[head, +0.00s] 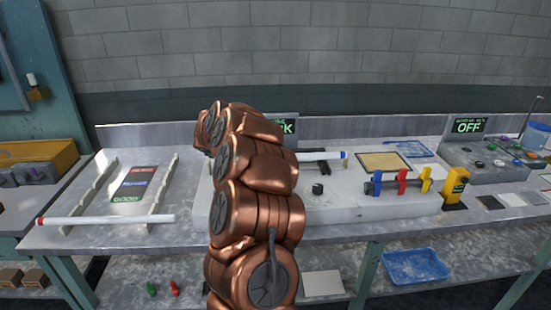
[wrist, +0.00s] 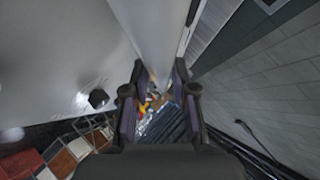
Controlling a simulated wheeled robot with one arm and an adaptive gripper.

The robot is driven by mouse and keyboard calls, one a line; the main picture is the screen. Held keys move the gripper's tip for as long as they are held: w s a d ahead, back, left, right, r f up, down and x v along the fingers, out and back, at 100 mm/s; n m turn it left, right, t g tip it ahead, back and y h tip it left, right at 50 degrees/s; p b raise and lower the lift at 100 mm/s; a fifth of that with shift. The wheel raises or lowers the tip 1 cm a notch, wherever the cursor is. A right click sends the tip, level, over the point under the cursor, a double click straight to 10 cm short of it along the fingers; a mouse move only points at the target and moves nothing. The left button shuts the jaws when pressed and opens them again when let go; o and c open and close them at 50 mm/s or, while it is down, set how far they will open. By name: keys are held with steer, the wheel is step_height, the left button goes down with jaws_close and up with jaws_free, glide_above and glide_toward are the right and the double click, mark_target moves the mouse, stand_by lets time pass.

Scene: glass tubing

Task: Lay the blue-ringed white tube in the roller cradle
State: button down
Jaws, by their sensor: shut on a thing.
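The blue-ringed white tube (head: 318,156) is level above the light slab in the head view, sticking out to the right from behind my arm, with its blue ring near the right end. In the wrist view the white tube (wrist: 158,35) runs up between the two fingers of my gripper (wrist: 160,82), which is shut on it. My arm hides the gripper and the tube's left part in the head view. I cannot make out the roller cradle for certain; a stand with blue, red and yellow uprights (head: 402,182) is on the slab, right of the tube.
A red-ringed white tube (head: 105,219) lies across two notched rails at left, with colored cards (head: 134,184) between them. A small black part (head: 317,189) stands on the light slab (head: 345,206). A yellow device (head: 455,187) is at the slab's right end. A blue tray (head: 414,266) is below.

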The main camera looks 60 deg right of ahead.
steer(key=shift+w+d+f+p, duration=0.15)
steer(key=shift+w+d+p, duration=0.35)
steer(key=shift+w+d, duration=0.8)
steer(key=shift+d+f, duration=0.1)
steer(key=shift+d, duration=0.1)
steer(key=shift+w+a+f+p, duration=0.1)
steer(key=shift+f+p, duration=0.45)
steer(key=shift+f, duration=1.15)
steer(key=c, duration=0.9)
jaws_free()
steer(key=shift+c, duration=0.2)
